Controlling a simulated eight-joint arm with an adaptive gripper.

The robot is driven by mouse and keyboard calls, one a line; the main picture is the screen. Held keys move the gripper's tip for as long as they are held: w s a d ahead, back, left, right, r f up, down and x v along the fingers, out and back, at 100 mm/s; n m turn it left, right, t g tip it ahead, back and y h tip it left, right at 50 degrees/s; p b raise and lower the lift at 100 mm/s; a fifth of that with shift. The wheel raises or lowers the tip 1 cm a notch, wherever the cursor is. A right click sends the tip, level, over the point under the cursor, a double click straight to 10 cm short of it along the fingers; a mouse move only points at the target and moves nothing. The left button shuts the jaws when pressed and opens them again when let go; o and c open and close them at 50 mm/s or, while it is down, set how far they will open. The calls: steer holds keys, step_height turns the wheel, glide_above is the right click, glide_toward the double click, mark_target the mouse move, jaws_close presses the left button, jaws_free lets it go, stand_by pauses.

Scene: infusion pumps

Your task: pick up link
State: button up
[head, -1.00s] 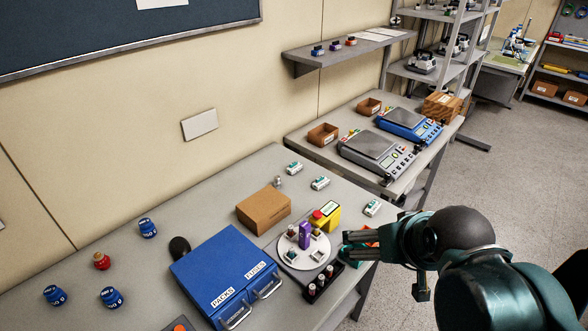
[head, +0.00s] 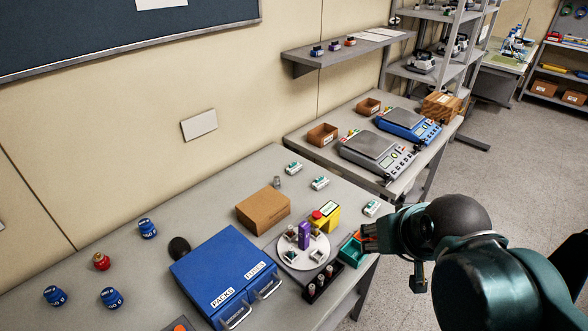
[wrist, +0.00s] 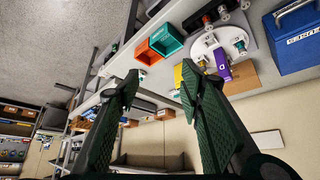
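I cannot tell which thing is the link; no part in view is clearly marked as one. Small parts sit on the round white turntable (head: 289,260), around an upright purple block (head: 304,235). The turntable also shows in the wrist view (wrist: 233,40). My gripper (head: 366,237) is at the right edge of the bench, beside the teal bin (head: 350,253) and orange bin. In the wrist view my gripper (wrist: 160,82) has its two fingers wide apart with nothing between them. The teal bin (wrist: 166,39) and orange bin (wrist: 148,54) lie beyond the fingers.
A blue case (head: 215,265) labelled PACKS and FUSES, a cardboard box (head: 263,211) and a yellow unit (head: 325,216) with a red button crowd the bench. A dark rack (head: 322,284) of small bottles stands in front. Blue jars (head: 148,228) are at left.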

steer(key=w+a+r+m+g+p, duration=0.1)
steer(key=w+r+p, duration=0.1)
steer(key=w+r, duration=0.35)
steer(key=w+a+r+m+g+p, duration=0.1)
steer(key=w+a+r, duration=0.1)
steer(key=w, duration=0.6)
steer(key=m+g+p, duration=0.5)
steer(key=m+p, duration=0.2)
steer(key=p, duration=0.3)
glide_above(294, 166)
step_height(294, 166, down, 18)
steer(key=shift+d+r, duration=0.1)
steer(key=shift+r, duration=0.15)
steer(key=shift+f, duration=1.3)
